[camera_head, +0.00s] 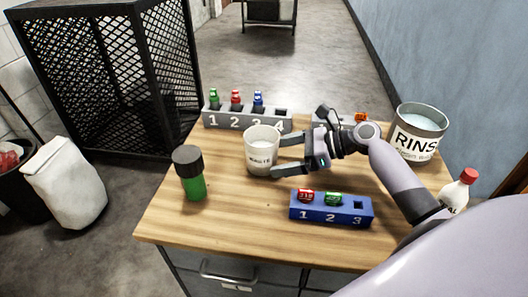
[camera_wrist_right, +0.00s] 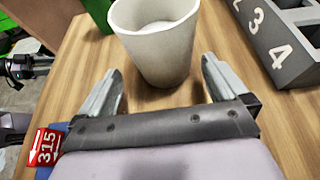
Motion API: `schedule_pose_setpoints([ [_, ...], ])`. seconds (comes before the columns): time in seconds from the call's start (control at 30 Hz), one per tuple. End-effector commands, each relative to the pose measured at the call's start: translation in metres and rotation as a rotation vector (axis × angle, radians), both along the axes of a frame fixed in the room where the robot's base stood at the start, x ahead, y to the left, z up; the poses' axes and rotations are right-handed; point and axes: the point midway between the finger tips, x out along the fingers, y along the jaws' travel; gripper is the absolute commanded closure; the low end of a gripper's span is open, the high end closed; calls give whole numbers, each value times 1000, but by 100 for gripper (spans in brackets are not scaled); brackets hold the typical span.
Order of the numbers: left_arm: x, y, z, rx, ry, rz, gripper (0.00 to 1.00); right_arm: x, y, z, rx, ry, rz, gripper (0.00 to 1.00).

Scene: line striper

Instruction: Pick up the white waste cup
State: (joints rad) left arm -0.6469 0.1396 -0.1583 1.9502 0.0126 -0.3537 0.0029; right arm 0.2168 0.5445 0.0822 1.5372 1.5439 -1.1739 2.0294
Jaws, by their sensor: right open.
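The white waste cup (camera_head: 262,152) stands upright on the wooden table, with dark lettering on its side. It also shows in the right wrist view (camera_wrist_right: 157,45), just ahead of the fingertips. My right gripper (camera_head: 286,156) is open and comes at the cup from the right in the head view. In the wrist view its two fingers (camera_wrist_right: 157,80) point toward the cup's lower part, one at each side, with bare wood between them. I cannot tell whether a finger touches the cup.
Behind the cup is a grey numbered rack (camera_head: 247,122) with coloured pieces. A green jar (camera_head: 190,175) stands left, a blue numbered rack (camera_head: 331,208) in front. A RINS-labelled can (camera_head: 417,134) and a red-capped bottle (camera_head: 459,190) stand right. Bare wood lies before the cup.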

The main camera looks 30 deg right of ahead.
Motion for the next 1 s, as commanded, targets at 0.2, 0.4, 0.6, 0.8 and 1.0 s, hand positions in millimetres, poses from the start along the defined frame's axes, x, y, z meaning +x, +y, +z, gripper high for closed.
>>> schedule_pose_setpoints([
  [0.2,-1,0,-1,0,3,-1,43,22,22,-12,0,-1,0,0],
  [0.4,-2,0,-1,0,4,-1,43,29,31,-17,-4,-2,-2,0],
  [0.6,-2,0,-1,0,4,-1,43,29,31,-18,-4,-2,-2,6],
  [0.8,-2,0,-1,0,5,-2,43,29,31,-16,-3,-4,-1,58],
  [1.0,-2,0,-1,0,5,-2,43,29,31,-16,-3,-4,-1,58],
])
